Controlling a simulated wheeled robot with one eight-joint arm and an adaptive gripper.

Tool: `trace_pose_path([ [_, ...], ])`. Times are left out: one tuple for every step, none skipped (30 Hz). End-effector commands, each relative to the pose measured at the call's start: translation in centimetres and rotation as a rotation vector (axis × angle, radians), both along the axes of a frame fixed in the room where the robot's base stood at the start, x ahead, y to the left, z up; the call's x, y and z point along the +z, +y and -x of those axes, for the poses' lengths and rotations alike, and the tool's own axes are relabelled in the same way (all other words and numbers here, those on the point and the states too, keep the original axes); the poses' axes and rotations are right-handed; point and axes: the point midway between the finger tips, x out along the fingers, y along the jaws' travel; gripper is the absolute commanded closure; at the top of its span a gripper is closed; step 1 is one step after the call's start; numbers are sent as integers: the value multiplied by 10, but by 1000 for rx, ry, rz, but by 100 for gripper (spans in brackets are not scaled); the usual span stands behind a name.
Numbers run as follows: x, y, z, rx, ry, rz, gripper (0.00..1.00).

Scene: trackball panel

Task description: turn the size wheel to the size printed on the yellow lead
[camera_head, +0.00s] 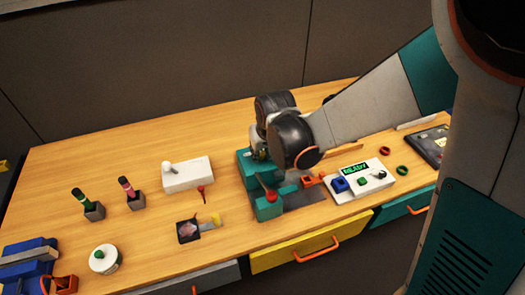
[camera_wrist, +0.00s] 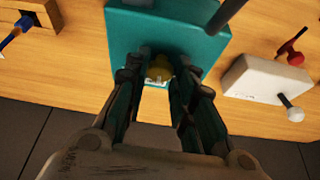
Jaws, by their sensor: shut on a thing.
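The teal machine (camera_head: 268,212) stands near the middle of the table, and its teal housing (camera_wrist: 160,35) fills the top middle of the wrist view. A small yellow part with a pale lower edge (camera_wrist: 160,72) sits on it between my fingertips. It may be the size wheel, but I cannot read any marks on it. My gripper (camera_wrist: 160,84) is shut on this part, one finger on each side. In the head view my wrist hides most of the contact. A small yellow piece (camera_head: 215,221), possibly the yellow lead, lies by a dark card; no print is legible.
A white box with a lever (camera_head: 187,175) stands left of the machine, also in the wrist view (camera_wrist: 262,90). A white panel with a green display (camera_head: 358,180) stands right. Green and red pens in holders stand left. Drawers with orange handles line the front.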

Motion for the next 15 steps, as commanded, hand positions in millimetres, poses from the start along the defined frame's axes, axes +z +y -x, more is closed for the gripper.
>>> trace_pose_path([
  [0,1,-1,-12,-2,0,100],
  [0,1,-1,-20,-2,0,100],
  [0,1,-1,-28,-2,0,100],
  [1,1,-1,-32,-2,-1,100],
  [1,1,-1,-38,-2,-1,100],
  [1,1,-1,-43,-2,-1,100],
  [1,1,-1,-45,-2,-1,100],
  [1,1,-1,-48,-2,-1,100],
  [1,1,-1,-49,-2,0,100],
  [1,1,-1,-50,-2,-1,100],
  [1,1,-1,-50,-2,-1,100],
  [1,1,-1,-50,-2,-1,100],
  [1,1,-1,-50,-2,-1,100],
  [1,1,-1,-50,-2,-1,100],
  [1,1,-1,-50,-2,-1,100],
])
